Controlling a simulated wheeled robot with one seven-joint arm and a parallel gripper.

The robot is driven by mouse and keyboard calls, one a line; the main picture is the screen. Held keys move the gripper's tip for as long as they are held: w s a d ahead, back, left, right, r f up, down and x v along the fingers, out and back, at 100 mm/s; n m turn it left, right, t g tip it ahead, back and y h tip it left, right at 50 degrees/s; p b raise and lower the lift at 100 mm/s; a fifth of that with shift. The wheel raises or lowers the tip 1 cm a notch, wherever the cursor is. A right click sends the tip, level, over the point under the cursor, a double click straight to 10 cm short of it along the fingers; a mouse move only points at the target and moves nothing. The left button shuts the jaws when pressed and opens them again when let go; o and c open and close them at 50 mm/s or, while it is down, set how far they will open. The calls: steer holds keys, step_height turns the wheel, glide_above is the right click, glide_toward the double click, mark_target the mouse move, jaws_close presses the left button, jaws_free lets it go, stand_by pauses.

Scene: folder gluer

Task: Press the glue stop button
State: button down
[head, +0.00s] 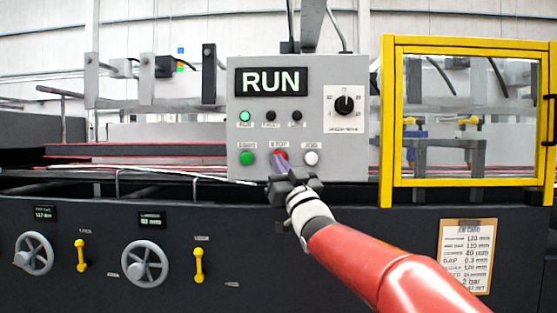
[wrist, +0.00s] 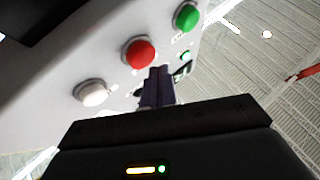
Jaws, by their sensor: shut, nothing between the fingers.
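The grey control panel (head: 310,110) shows RUN on its display, with a green lamp lit below it. Its lower row has a green button (head: 247,157), a red button (head: 280,155) labelled STOP and a white button (head: 311,157). No label reading glue stop can be made out. My gripper (head: 278,164) is shut and empty, with its purple fingertips in front of the red button, partly covering it. In the wrist view the red button (wrist: 138,53) is just beyond the fingertips (wrist: 158,80). I cannot tell whether they touch it.
A yellow-framed clear guard (head: 468,118) stands right of the panel. Below are handwheels (head: 145,263), yellow handles (head: 199,264) and a job card (head: 466,255) on the dark machine front. A dial knob (head: 344,104) sits on the panel's upper right.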

steer(key=shift+w, duration=0.4)
steer(key=shift+w, duration=0.5)
stand_by(0.6)
steer(key=shift+s, duration=0.1)
steer(key=shift+s+b, duration=0.65)
steer(key=shift+s, duration=0.15)
steer(key=shift+s+b, duration=1.8)
steer(key=shift+s, duration=0.75)
